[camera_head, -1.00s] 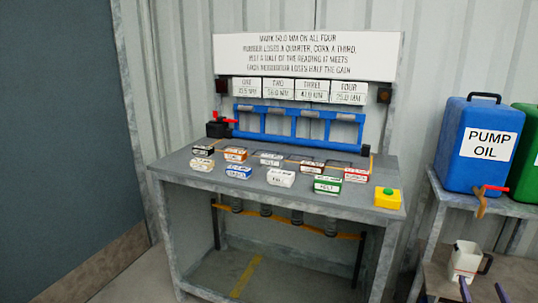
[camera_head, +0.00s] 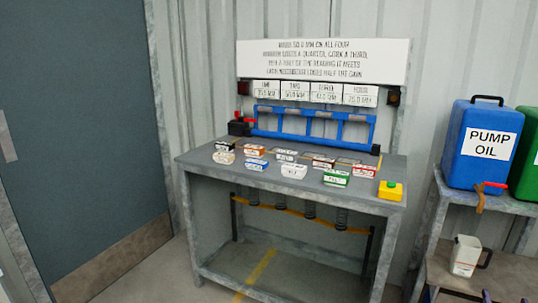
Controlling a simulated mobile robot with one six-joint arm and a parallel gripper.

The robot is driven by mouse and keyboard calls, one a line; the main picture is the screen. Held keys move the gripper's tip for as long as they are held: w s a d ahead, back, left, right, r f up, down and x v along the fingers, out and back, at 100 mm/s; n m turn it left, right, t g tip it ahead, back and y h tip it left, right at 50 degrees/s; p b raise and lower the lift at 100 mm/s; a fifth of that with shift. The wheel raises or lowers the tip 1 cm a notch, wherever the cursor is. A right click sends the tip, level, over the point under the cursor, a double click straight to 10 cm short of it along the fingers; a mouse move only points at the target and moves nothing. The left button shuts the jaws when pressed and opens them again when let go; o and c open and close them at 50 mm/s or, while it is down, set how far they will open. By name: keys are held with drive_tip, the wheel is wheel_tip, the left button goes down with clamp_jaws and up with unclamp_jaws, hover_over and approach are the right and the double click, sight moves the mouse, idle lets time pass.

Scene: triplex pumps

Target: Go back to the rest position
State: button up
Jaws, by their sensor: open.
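My gripper (camera_head: 505,298) shows only as two dark fingertips at the bottom right edge, spread apart with nothing between them. The rest of my arm is out of view. A white jug (camera_head: 464,257) with a dark handle stands upright on a low bench (camera_head: 505,275), just beyond and left of the fingertips. In the picture the fingertips are clear of the jug.
A grey metal workbench (camera_head: 280,183) carries several labelled blocks, a blue pump rack (camera_head: 312,127) and a yellow box with a green button (camera_head: 390,190). A blue pump oil tank (camera_head: 483,165) with a red-handled tap stands right. A dark door (camera_head: 80,130) is left.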

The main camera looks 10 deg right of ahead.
drive_tip(key=w+a+f+n+t+y+p, duration=0.25)
drive_tip(key=w+a+y+p, duration=0.4)
drive_tip(key=w+a, duration=1.7)
drive_tip(key=w+a+f+m+g+y+p, duration=0.1)
drive_tip(key=a+f+m+p, duration=0.15)
drive_tip(key=a, duration=0.45)
drive_tip(key=w+a+f+m+g+p, duration=0.1)
drive_tip(key=w+a+f+g, duration=0.1)
drive_tip(key=a+f, duration=0.35)
drive_tip(key=w+a+f+m+g+y+p, duration=0.1)
drive_tip(key=a+p, duration=0.1)
drive_tip(key=a, duration=0.6)
drive_tip(key=s+a+f+m+g+p, duration=0.4)
drive_tip(key=s+a+f+m+g, duration=0.6)
drive_tip(key=s+a+f, duration=0.5)
drive_tip(key=s+a+m+g+y, duration=0.1)
drive_tip(key=s+m+g, duration=0.3)
drive_tip(key=s+m, duration=0.4)
drive_tip(key=s+a+m+g+y, duration=0.1)
drive_tip(key=s+a+m+g, duration=0.2)
drive_tip(key=s+m, duration=0.5)
drive_tip(key=s+g, duration=0.1)
drive_tip(key=s, duration=0.6)
drive_tip(key=shift+a+r+m, duration=0.3)
drive_tip(key=shift+a+m, duration=0.05)
drive_tip(key=shift+m, duration=0.05)
drive_tip(key=shift+g, duration=0.25)
drive_tip(key=shift+c, duration=0.3)
